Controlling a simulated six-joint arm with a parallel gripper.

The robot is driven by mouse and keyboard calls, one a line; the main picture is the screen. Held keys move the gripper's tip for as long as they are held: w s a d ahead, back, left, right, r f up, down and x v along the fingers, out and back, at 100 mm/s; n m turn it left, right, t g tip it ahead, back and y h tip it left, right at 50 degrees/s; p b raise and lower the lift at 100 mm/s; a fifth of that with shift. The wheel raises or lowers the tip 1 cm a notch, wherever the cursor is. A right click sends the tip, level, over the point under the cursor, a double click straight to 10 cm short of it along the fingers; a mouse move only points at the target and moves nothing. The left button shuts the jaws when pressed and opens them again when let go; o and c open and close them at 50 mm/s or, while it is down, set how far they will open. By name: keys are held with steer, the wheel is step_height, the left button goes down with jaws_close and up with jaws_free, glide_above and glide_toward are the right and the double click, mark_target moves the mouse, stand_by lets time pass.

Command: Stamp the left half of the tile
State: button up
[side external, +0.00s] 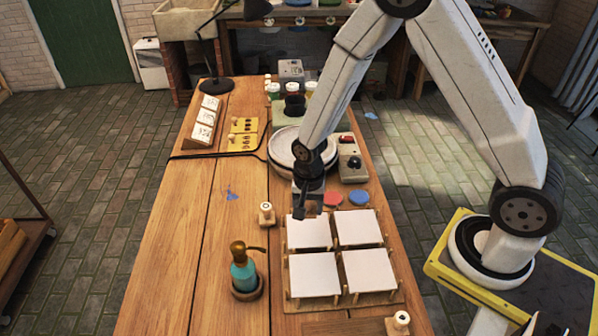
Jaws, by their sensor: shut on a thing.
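White square tiles sit on a wooden rack (350,300) in the lower middle of the side external view: a back left tile (308,234), a back right tile (358,228), a front left tile (314,275) and a front right tile (369,272). Their tops look blank. My gripper (306,207) points down over the back edge of the back left tile. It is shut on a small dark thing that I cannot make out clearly. I cannot tell whether that thing touches the tile. A red round pad (333,198) and a blue round pad (358,197) lie just behind the rack.
A small wooden knob-like piece (266,214) stands left of the rack, and a similar one (401,322) stands front right. A teal bottle (243,273) stands at the left. A white wheel (284,149) and a grey control box (352,165) lie behind. The left tabletop is mostly free.

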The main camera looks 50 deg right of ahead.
mark_target(310, 239)
steer(key=shift+s+a+r, duration=0.2)
steer(key=shift+s+a, duration=0.5)
steer(key=shift+s, duration=0.3)
steer(key=shift+f, duration=0.15)
steer(key=shift+f, duration=2.85)
steer(key=shift+f, duration=0.6)
stand_by(0.3)
steer(key=shift+r, duration=3.55)
